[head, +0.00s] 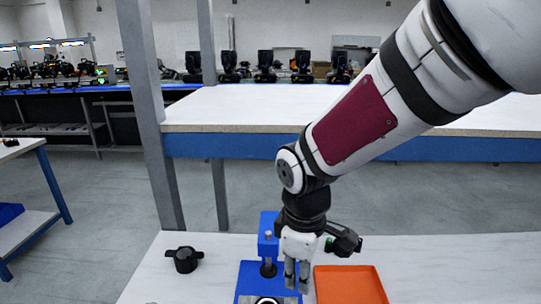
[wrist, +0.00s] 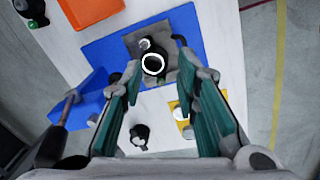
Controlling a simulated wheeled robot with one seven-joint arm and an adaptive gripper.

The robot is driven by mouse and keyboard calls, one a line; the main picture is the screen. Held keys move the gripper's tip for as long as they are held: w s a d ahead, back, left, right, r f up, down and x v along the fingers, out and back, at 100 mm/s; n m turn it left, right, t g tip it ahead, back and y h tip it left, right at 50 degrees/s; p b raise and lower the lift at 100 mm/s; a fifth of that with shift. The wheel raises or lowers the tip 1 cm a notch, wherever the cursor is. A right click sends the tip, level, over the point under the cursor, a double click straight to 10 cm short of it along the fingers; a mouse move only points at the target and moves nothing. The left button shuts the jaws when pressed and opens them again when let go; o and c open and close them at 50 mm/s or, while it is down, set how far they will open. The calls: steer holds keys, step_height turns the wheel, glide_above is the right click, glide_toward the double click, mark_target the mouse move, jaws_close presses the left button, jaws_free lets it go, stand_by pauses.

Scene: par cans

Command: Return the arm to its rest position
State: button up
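My gripper (head: 297,277) hangs pointing down over the front table, above the blue fixture (head: 267,225). In the wrist view my gripper (wrist: 158,76) shows its two green-padded fingers spread apart with nothing held between them. Below the fingers, a dark round part with a bright white ring (wrist: 152,64) sits on a grey block on the fixture's blue base (wrist: 105,52). My arm reaches down from the upper right in the head view. The fingers partly hide the fixture's base in the head view.
An orange tray (head: 350,286) lies right of the gripper. A black knobbed part (head: 184,260) stands at the table's left. A yellow item (wrist: 181,111) shows in the wrist view. A grey post (head: 150,120) and a higher white-topped bench (head: 260,106) stand behind.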

steer(key=s+d+r+m+t+p, duration=0.3)
steer(key=s+d+r+m, duration=1)
steer(key=s+r, duration=0.2)
steer(key=s, duration=0.2)
steer(key=shift+s+d+r+p, duration=0.3)
steer(key=shift+s+p, duration=0.05)
steer(key=shift+s, duration=0.05)
